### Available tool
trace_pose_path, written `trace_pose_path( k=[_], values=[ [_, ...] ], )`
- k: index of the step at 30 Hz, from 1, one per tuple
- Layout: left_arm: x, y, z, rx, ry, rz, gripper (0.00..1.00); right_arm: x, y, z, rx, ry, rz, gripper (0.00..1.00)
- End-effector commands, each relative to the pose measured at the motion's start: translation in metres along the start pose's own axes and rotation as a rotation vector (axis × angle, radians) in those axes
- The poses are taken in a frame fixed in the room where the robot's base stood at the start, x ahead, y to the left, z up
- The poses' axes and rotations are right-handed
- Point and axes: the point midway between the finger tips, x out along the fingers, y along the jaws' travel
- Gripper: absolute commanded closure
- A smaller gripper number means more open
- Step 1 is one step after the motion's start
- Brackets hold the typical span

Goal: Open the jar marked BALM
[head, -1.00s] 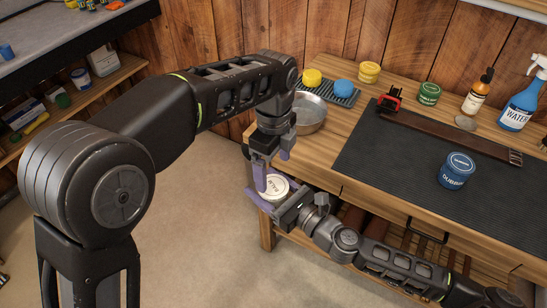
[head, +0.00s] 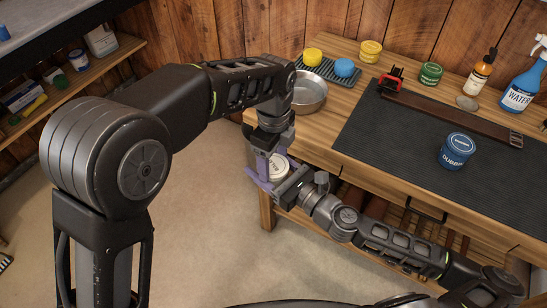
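A jar with a pale, labelled lid (head: 279,170) is in the air just off the left front corner of the workbench. Its lettering is too small to read now, and its body is mostly hidden by my grippers. My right gripper (head: 270,186) comes in from the right, with its purple fingers around the jar, and is shut on it. My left gripper (head: 270,163) points down from above, its purple fingers apart at the lid. I cannot tell whether they press on it. The lid appears to sit on the jar.
The workbench (head: 330,133) holds a metal bowl (head: 308,91), a blue DUBBIN jar (head: 457,151) on a dark mat (head: 400,150), a strap (head: 450,124), a green tin (head: 430,73), an amber bottle (head: 478,76) and a WATER spray bottle (head: 520,92). Floor left of the bench is clear.

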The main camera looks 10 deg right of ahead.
Motion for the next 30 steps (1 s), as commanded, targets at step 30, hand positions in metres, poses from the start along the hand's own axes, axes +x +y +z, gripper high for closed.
trace_pose_path(
  k=[30],
  values=[
    [-0.0014,-0.0009,0.0001,-0.687,0.001,-0.004,0.81,0.0000,0.0012,0.0007,0.000,-0.001,0.003,1.00]
  ],
)
